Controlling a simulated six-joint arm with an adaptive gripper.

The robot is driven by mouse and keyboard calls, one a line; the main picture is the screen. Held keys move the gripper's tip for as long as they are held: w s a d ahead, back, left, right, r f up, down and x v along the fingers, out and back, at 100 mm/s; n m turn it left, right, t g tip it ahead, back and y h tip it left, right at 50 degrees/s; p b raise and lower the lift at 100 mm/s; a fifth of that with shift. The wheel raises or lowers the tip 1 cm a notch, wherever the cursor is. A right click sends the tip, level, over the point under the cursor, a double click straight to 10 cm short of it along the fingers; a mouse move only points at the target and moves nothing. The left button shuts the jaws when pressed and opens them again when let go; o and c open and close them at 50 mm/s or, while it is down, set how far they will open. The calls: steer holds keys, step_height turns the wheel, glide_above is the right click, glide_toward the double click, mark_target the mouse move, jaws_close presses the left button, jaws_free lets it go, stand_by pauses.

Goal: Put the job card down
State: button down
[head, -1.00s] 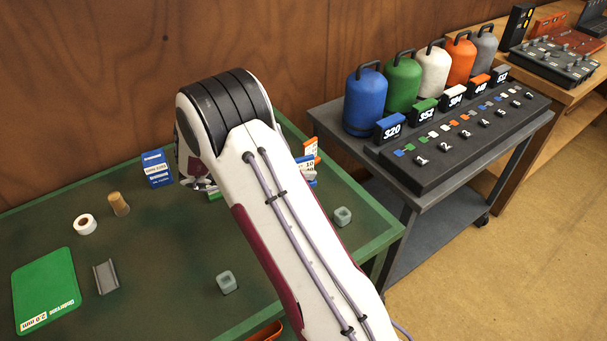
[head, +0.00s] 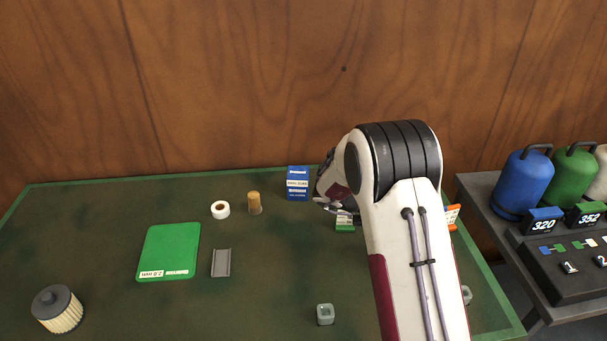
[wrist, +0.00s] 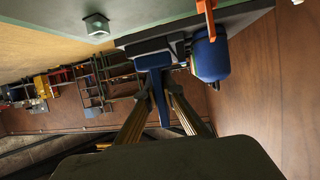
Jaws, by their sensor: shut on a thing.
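My gripper (wrist: 159,88) shows its two fingers in the wrist view, closed in on a narrow blue piece (wrist: 157,105). I take this to be the job card, seen nearly edge-on; no writing on it can be read. In the head view my gripper (head: 330,203) is over the back of the green table (head: 100,205), partly hidden by my arm. The held piece cannot be made out there. A green box with a white label (head: 345,222) stands just below my gripper in that view.
A blue box (head: 298,184), a cork-coloured peg (head: 254,203), a white roll (head: 220,210), a green mat (head: 170,250), a grey channel (head: 221,263) and a filter (head: 57,309) are on the table. A grey cube (head: 325,314) sits at the front. A cart (head: 480,185) stands right.

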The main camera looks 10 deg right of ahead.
steer(key=w+a+r+n+t+y, duration=0.1)
steer(key=w+a+r+n+t, duration=0.15)
steer(key=w, duration=0.45)
steer(key=w+a+r+n+t, duration=0.2)
steer(key=w+n+t, duration=0.15)
steer(key=w, duration=0.25)
steer(key=w+a+r+n+t+y, duration=0.1)
steer(key=w+a+r+n+t, duration=0.15)
steer(key=w, duration=0.45)
steer(key=w+a+r+n+t+y, duration=0.3)
steer(key=w+a+n+t+y, duration=0.15)
steer(key=w+a, duration=0.35)
steer(key=w+a+f+n+t+y, duration=0.2)
steer(key=a+n+y, duration=0.4)
steer(key=a, duration=0.8)
steer(key=shift+w+f+n+y, duration=0.2)
steer(key=shift+w+n+y, duration=0.1)
steer(key=shift+w+y, duration=0.15)
steer(key=shift+f, duration=3.1)
